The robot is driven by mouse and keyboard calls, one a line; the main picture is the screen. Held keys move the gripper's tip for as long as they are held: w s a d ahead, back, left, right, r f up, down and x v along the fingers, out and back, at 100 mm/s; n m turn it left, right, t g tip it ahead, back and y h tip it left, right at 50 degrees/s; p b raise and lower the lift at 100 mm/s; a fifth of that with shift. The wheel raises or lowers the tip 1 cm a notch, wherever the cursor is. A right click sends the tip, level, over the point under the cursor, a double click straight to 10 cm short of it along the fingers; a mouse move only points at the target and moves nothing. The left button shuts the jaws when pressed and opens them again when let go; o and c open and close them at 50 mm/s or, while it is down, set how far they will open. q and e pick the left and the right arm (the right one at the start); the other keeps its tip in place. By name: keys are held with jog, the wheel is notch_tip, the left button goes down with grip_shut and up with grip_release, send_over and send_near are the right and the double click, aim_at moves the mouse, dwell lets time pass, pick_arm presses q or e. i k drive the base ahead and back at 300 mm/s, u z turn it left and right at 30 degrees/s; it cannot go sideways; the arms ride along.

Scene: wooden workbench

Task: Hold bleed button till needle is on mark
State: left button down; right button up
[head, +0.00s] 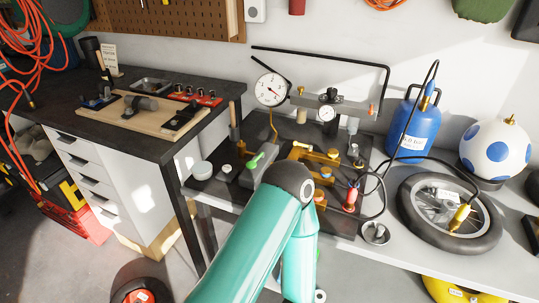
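A large white dial gauge (270,89) stands at the back of the bench, with a thin needle; its mark is too small to read. A brass-coloured valve assembly (316,155) and a red-bodied fitting (350,199) are in front. I cannot tell which part is the bleed button. A hose runs to a wheel (450,213) lying flat on the right. One of my teal arms reaches up from the bottom and bends at its elbow, covering the bench front. Neither gripper shows.
A blue gas cylinder (414,128) and a blue-spotted white ball (495,151) stand at the back right. A small metal cup (376,233) is near the front edge. A dark-topped workbench (190,80) with tools and drawers is at left. Black hoses loop between the fittings and wheel.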

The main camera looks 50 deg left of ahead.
aim_at(227, 170)
jog(key=u, duration=0.5)
jog(key=i, duration=0.15)
jog(key=z, duration=1.4)
jog(key=k, duration=1.45)
jog(key=z, duration=1.25)
jog(key=i, duration=0.1)
jog(key=u, duration=2.7)
jog(key=i, duration=1)
